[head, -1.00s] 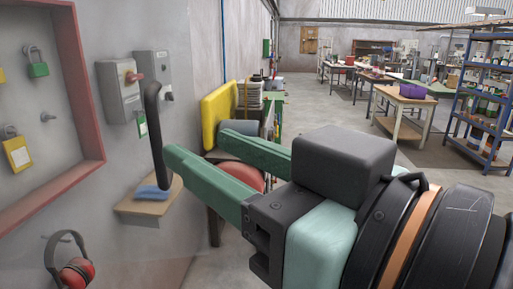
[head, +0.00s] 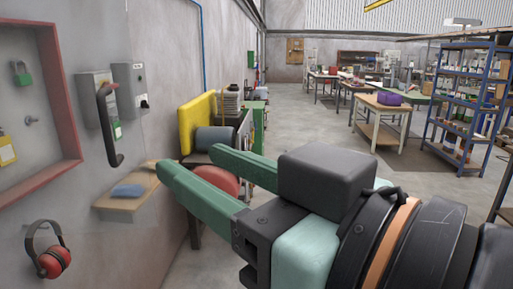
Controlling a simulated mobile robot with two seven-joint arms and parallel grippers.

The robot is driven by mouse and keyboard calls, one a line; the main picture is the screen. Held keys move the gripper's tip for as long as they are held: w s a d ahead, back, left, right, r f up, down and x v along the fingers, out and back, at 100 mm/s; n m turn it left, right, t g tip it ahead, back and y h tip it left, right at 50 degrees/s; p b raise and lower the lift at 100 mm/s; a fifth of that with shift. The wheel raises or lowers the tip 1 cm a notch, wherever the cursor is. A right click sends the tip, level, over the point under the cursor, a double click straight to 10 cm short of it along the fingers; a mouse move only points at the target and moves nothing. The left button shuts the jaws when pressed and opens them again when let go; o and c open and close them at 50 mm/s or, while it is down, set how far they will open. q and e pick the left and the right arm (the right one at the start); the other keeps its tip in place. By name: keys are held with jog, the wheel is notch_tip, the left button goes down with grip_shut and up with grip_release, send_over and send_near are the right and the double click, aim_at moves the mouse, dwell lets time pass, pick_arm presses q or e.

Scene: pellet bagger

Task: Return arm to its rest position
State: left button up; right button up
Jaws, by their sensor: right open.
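My right gripper (head: 190,160) has two green fingers and a dark body, and reaches in from the lower right. Its fingers are spread apart with nothing visible between them. The fingertips point left toward the wall, close to a small wooden shelf (head: 118,206) in the picture. A black bar handle (head: 112,128) shows upright to the left of the fingertips, with a visible gap between them. What the handle is fixed to is not clear. My left gripper is not in view.
Switch boxes (head: 128,76), a red-framed board (head: 68,110) and red earmuffs (head: 50,262) are on the left wall. A yellow panel (head: 197,123) stands behind the fingers. A blue shelf rack (head: 466,110) and workbenches are farther back right. Open floor (head: 300,125) lies between.

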jog(key=w+d+f+m+t+h, duration=0.25)
jog(key=w+d+h, duration=0.35)
jog(key=d, duration=0.5)
jog(key=w+d+f+m+t+h, duration=0.2)
jog(key=w+d+m+h, duration=0.2)
jog(key=w+d+h, duration=0.5)
jog(key=w+d+f+n+g+y, duration=0.1)
jog(key=w+d+f+g+y, duration=0.15)
jog(key=f, duration=0.85)
jog(key=w+d+f+g+y, duration=0.15)
jog(key=w+f, duration=0.25)
jog(key=f, duration=0.7)
jog(key=s+d+f+n+g, duration=0.1)
jog(key=s+d+f, duration=0.15)
jog(key=f, duration=0.85)
jog(key=s+d+f+n+g, duration=0.1)
jog(key=s+f+g, duration=0.15)
jog(key=f, duration=0.95)
jog(key=s+d+f+n+g, duration=0.1)
jog(key=s+d+f, duration=0.1)
jog(key=s+f, duration=0.65)
jog(key=s+d+f+n+g, duration=0.1)
jog(key=s+d+f, duration=0.1)
jog(key=s+f, duration=0.65)
jog(key=s+a+r+m+t+p, duration=0.1)
jog(key=a+r+m+p, duration=0.2)
jog(key=a, duration=0.8)
jog(key=shift+a+r+m+y, duration=0.2)
jog(key=shift+r+m+y, duration=0.2)
jog(key=shift+r+m, duration=0.7)
